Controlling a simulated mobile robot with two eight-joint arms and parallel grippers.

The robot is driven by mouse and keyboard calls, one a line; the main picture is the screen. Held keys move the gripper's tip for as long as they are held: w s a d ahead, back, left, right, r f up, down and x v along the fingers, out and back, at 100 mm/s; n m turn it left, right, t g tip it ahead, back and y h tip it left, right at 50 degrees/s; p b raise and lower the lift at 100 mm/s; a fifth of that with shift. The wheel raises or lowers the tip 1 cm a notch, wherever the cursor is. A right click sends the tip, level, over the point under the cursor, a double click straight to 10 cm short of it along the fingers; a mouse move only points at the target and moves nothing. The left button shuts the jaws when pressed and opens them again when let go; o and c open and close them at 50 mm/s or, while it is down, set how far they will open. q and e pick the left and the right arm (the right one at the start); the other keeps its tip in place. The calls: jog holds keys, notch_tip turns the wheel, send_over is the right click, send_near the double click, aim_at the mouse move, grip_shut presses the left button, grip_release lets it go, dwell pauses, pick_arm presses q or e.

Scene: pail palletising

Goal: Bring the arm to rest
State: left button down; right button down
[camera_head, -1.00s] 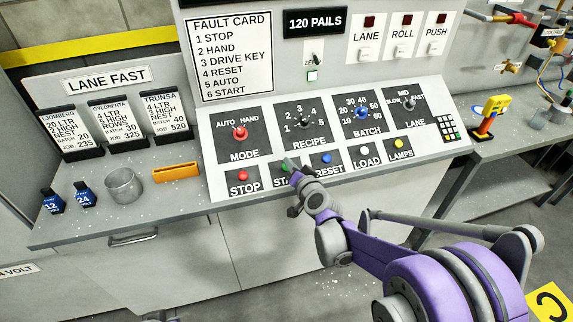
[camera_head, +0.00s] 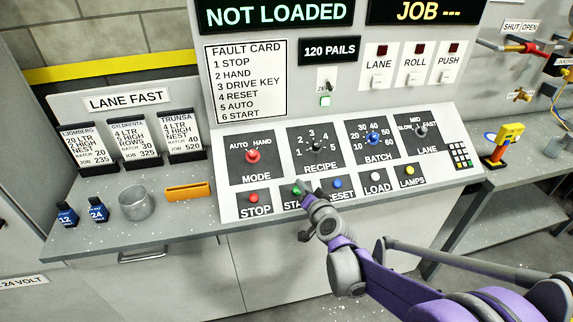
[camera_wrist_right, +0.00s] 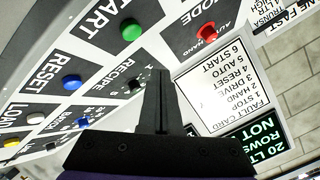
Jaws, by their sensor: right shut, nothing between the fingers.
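My right gripper (camera_head: 303,187) is shut and empty, at the lower row of the grey control panel (camera_head: 470,122). Its tip shows at the green START button (camera_head: 296,191) and partly covers the START label. In the right wrist view the shut fingers (camera_wrist_right: 160,78) point up the picture, with the green button (camera_wrist_right: 130,30) to the left of their tips. A gap shows there in the picture; I cannot tell the depth between them. My left gripper is not in view.
The display above reads NOT LOADED (camera_head: 277,14), another JOB --- (camera_head: 430,11). A metal cup (camera_head: 136,204), two small blue items and an orange tray (camera_head: 187,191) stand on the left ledge. A yellow device (camera_head: 505,142) stands on the right bench. Open floor shows below.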

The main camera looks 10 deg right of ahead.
jog(key=s+a+f+n+g+y, duration=0.1)
jog(key=s+a+n+g, duration=0.15)
jog(key=s, duration=0.55)
jog(key=s+a+n+g, duration=0.1)
jog(key=s+n+g, duration=0.2)
jog(key=s, duration=0.6)
jog(key=s+d+f+n+g+h, duration=0.1)
jog(key=s+d+f+g, duration=0.1)
jog(key=s, duration=0.6)
jog(key=s+d+f+g+h, duration=0.1)
jog(key=s+d+f+g, duration=0.1)
jog(key=s, duration=0.5)
jog(key=shift+s+f+n+h, duration=0.3)
jog(key=shift+s+f+n, duration=0.1)
jog(key=shift+f, duration=0.45)
